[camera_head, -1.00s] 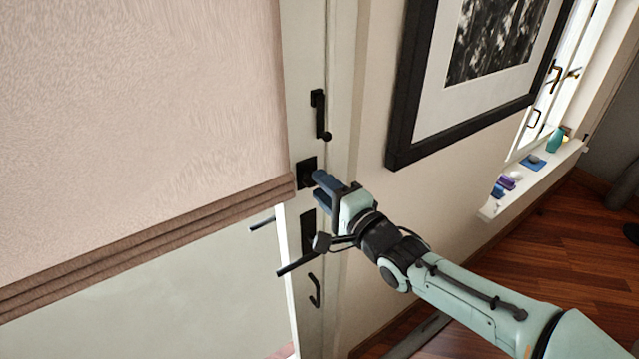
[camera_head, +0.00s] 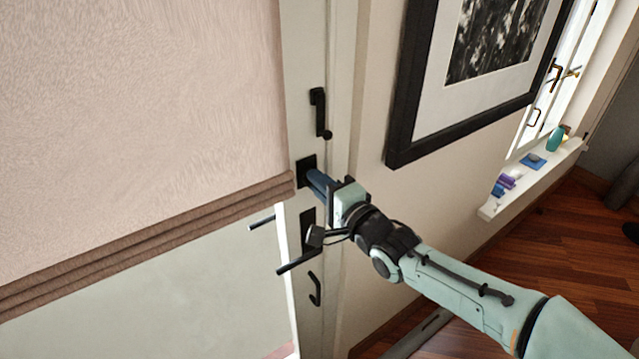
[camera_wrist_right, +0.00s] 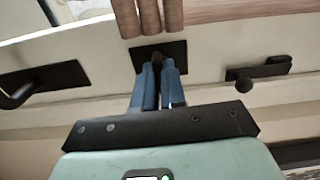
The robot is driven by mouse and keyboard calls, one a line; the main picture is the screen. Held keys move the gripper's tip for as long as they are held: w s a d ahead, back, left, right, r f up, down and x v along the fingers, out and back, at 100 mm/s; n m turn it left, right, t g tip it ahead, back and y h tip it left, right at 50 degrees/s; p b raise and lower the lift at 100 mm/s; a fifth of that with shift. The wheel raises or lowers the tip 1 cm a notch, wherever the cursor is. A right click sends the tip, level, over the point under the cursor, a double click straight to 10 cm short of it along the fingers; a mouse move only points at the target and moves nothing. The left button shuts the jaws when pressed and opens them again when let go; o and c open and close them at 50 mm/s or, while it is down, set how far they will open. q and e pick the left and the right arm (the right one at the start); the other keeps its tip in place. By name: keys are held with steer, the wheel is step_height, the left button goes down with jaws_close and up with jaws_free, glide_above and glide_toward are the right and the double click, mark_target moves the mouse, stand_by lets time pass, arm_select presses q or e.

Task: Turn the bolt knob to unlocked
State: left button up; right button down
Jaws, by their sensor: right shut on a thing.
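The bolt's black square plate (camera_head: 306,170) is on the pale door stile, between the crank handle above and the lever below. My right gripper (camera_head: 314,179) reaches it from the right, its blue fingers shut on the bolt knob. In the right wrist view the fingers (camera_wrist_right: 160,68) are close together at the dark knob (camera_wrist_right: 160,58), in front of the black plate (camera_wrist_right: 176,50). The fingers hide most of the knob, so I cannot tell its turn angle. My left gripper is not in view.
A black crank handle (camera_head: 319,112) is above the plate, and a lever handle (camera_head: 296,263) and a hook pull (camera_head: 315,289) are below. A brown blind (camera_head: 140,110) hangs close on the left. A framed picture (camera_head: 404,120) hangs on the wall to the right.

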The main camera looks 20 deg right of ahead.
steer(key=n+b, duration=0.6)
steer(key=n, duration=1.1)
steer(key=shift+b, duration=0.4)
steer(key=shift+n, duration=0.4)
steer(key=c, duration=1.2)
jaws_free()
steer(key=p+v, duration=0.1)
steer(key=v, duration=1.2)
steer(key=shift+s+p, duration=0.25)
steer(key=shift+p, duration=0.05)
